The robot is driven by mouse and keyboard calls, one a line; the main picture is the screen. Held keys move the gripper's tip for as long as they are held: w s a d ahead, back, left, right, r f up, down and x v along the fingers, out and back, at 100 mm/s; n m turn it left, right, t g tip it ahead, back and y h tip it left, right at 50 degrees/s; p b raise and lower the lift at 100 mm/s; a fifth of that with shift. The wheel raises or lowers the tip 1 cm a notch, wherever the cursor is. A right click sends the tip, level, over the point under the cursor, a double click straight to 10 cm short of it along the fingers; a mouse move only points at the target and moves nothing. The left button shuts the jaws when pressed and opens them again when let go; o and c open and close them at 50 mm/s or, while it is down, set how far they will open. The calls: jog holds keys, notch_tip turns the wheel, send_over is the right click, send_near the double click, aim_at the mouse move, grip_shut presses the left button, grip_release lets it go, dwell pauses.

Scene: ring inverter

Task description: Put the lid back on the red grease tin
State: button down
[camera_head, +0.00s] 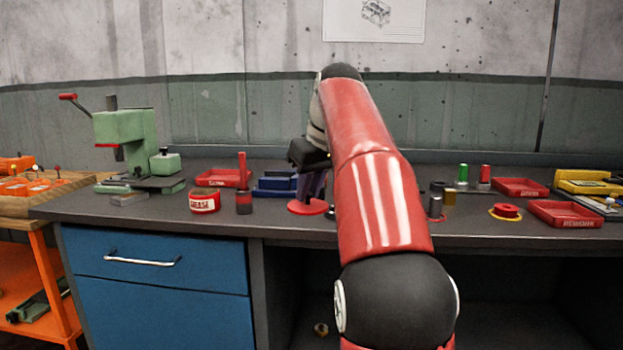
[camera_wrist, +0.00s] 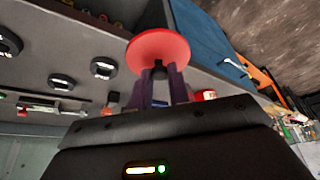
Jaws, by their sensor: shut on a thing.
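The red grease tin (camera_head: 205,201) stands upright on the left part of the workbench, its white band reading GREASE. A small part of the tin also shows in the wrist view (camera_wrist: 209,95). The round red lid (camera_head: 309,207) is to the right of the tin, apart from it, low near the bench surface. My gripper (camera_head: 314,188) is above the lid. In the wrist view the purple fingers of my gripper (camera_wrist: 160,82) are shut on the dark knob of the lid (camera_wrist: 157,48). My arm hides part of the bench behind it.
A red-handled brush (camera_head: 243,190) stands just right of the tin. A red tray (camera_head: 222,177) and a blue bin (camera_head: 272,186) lie behind. A green press (camera_head: 127,140) stands at the left.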

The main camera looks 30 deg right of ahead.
jog(key=s+a+f, duration=0.1)
jog(key=a+f, duration=0.4)
jog(key=f, duration=1.2)
jog(key=s+a+f+m, duration=0.1)
jog(key=a+f, duration=0.4)
jog(key=f, duration=1.3)
jog(key=s+a+f+m, duration=0.1)
jog(key=s+a+f, duration=0.2)
jog(key=f, duration=1.5)
jog(key=shift+a+f+h, duration=0.15)
jog(key=shift+a+h, duration=0.25)
jog(key=shift+a, duration=0.6)
